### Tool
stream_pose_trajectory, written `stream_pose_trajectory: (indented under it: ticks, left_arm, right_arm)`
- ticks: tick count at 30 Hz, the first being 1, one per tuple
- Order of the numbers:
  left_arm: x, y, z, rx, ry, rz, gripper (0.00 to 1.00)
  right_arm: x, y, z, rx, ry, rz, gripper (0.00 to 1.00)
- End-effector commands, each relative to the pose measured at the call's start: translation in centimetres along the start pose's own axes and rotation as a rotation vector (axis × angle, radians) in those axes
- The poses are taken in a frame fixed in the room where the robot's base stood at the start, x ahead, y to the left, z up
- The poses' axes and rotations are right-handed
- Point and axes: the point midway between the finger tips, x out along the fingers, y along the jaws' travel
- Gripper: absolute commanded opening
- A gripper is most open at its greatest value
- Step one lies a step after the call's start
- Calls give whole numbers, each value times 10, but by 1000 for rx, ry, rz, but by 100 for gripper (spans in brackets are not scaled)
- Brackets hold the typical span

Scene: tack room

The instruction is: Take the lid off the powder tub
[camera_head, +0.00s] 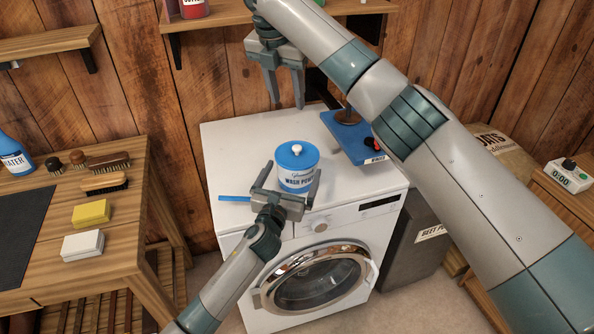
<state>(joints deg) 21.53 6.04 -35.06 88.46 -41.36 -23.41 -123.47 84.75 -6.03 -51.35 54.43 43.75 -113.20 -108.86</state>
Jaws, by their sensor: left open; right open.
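The powder tub (296,181) is white with a blue label reading "WASH POW…" and stands upright on top of the washing machine. Its blue lid (297,155) with a light knob sits on the tub. My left gripper (287,177) is open at the front of the tub, with one finger at each side; whether the fingers touch it I cannot tell. My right gripper (287,103) is open and empty, pointing down above and behind the tub, near the wooden wall.
The washing machine (232,142) has a blue strip (235,198) at its front left and a blue board (341,133) at its right. A wooden bench (113,254) with brushes and blocks stands left. A shelf (215,18) is above. My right arm covers much of the right side.

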Motion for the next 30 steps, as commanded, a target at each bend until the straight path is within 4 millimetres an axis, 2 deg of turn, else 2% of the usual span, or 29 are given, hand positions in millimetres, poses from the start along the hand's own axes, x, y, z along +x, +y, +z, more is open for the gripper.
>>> stream_pose_trajectory:
  ticks: [3,10,15,24,25,26,30]
  left_arm:
    - [20,0,0,-1,0,2,100]
    - [46,0,0,0,0,1,100]
    - [53,0,0,0,0,0,100]
    - [54,0,0,0,0,0,100]
    - [54,0,0,0,0,0,98]
    - [54,0,0,0,0,0,90]
    - [54,0,0,0,0,0,57]
  right_arm:
    - [0,0,0,0,0,0,42]
    - [0,0,0,0,0,0,42]
    - [0,0,0,0,0,0,42]
    - [0,0,0,0,0,0,42]
    - [0,0,0,0,0,0,42]
    - [0,0,0,0,0,0,42]
    - [0,0,0,0,0,0,42]
